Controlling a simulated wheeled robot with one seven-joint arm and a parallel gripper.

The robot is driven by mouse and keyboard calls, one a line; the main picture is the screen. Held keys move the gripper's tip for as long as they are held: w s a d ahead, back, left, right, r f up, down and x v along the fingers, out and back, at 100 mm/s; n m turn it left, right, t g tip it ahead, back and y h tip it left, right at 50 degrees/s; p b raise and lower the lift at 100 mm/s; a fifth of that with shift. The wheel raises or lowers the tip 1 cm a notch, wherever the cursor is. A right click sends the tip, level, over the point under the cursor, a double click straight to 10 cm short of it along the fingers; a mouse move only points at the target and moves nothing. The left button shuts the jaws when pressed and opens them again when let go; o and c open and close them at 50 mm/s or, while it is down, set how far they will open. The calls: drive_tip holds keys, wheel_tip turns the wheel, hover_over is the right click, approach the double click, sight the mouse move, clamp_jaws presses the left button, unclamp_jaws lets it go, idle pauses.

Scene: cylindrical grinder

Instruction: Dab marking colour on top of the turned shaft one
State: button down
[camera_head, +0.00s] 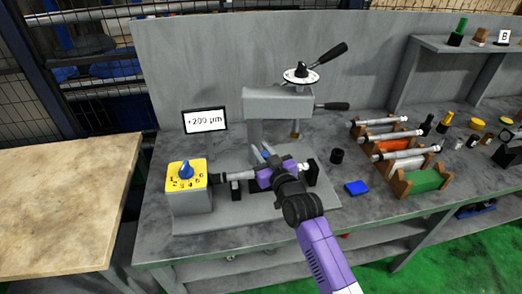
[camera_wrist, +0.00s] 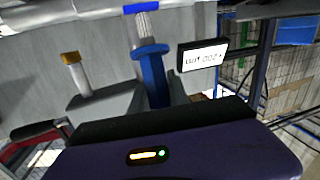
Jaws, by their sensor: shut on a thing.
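My gripper (camera_head: 266,165) is shut on a blue brush-like tool (camera_wrist: 153,70), above the grinder bed. The tool has a blue handle with a collar, a pale ferrule and a blue tip. In the wrist view, which is upside down, the tip (camera_wrist: 141,8) overlaps a grey shaft (camera_wrist: 85,10) along the top edge; whether they touch I cannot tell. In the head view a grey shaft (camera_head: 238,175) lies horizontally in the grinder, right of the yellow dial block (camera_head: 187,178). My gripper hides part of it. No shaft number is readable.
The display (camera_head: 205,120) reads +200 µm. A grey machine head (camera_head: 268,104) with black levers stands behind my gripper. Right of it are a black cup (camera_head: 337,156), a blue pad (camera_head: 356,188) and racks holding shafts (camera_head: 380,136). A wooden table (camera_head: 60,205) is at left.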

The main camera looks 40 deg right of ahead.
drive_tip(key=shift+f, duration=0.1)
wheel_tip(320, 180, up, 7)
drive_tip(key=p, duration=0.5)
drive_tip(key=shift+p, duration=0.3)
idle(0.9)
